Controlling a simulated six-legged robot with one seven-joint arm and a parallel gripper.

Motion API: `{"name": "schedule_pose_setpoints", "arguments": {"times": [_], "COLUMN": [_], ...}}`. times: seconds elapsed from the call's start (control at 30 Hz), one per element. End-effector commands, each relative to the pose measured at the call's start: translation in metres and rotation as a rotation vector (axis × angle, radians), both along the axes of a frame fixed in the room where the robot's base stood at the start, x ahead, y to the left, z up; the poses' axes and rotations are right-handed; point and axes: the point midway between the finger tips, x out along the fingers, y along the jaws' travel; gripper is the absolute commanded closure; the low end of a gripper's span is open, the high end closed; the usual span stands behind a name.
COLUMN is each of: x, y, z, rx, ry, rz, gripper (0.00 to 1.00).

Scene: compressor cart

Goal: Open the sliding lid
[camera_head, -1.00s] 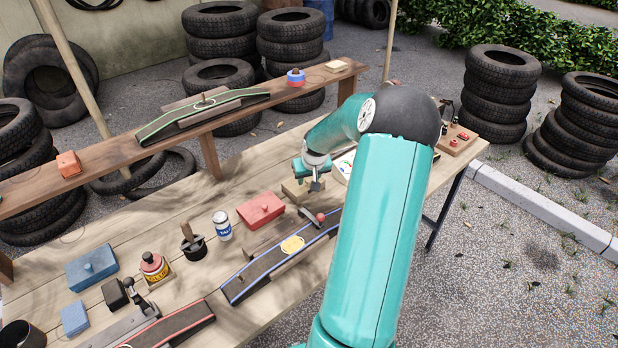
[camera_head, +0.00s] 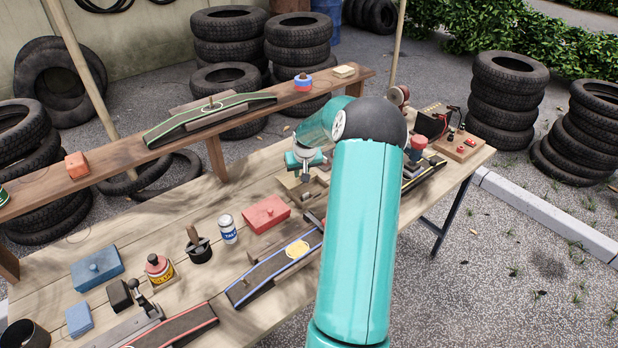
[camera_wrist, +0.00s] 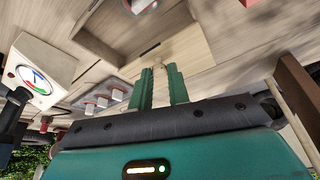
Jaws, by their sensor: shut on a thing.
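The sliding lid (camera_wrist: 190,58) is a pale wooden panel with a small round knob (camera_wrist: 158,70), seen in the wrist view. It sits on a wooden box (camera_wrist: 98,52); part of the box's recessed inside shows beside the lid. My gripper (camera_wrist: 159,85) is shut on the knob, one green finger on each side of it. In the head view my gripper (camera_head: 305,177) is low over the box (camera_head: 286,186) at the middle of the bench, and my arm hides part of that area.
A red box (camera_head: 265,214), a white can (camera_head: 228,232) and a blue-edged ramp (camera_head: 262,272) lie nearby. A round gauge (camera_wrist: 36,80) and a switch panel (camera_wrist: 108,98) are beside the box. A raised shelf (camera_head: 120,165) runs along the back.

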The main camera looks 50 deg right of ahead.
Motion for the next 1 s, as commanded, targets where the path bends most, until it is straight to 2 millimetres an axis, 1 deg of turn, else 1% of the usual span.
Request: {"name": "schedule_pose_setpoints", "arguments": {"times": [0.1, 0.33, 0.37, 0.4, 0.47, 0.8, 0.87, 0.97, 1.0], "x": [0.005, 0.004, 0.004, 0.004, 0.004, 0.003, 0.002, -0.002, -0.004], "y": [-0.002, -0.002, -0.002, -0.002, -0.002, -0.001, 0.0, 0.002, 0.004], "z": [0.0, 0.001, 0.001, 0.001, 0.001, 0.003, 0.007, 0.02, 0.027], "rx": [-0.003, -0.002, -0.002, -0.002, -0.002, -0.001, -0.003, -0.004, -0.005], "ry": [-0.001, -0.001, -0.001, -0.001, -0.001, 0.0, -0.001, -0.002, -0.002], "rz": [-0.001, -0.002, -0.001, -0.001, -0.001, 0.0, -0.001, -0.002, -0.001], "gripper": [1.0, 1.0, 0.8, 0.73, 0.61, 0.61, 0.61, 0.61, 0.61]}}
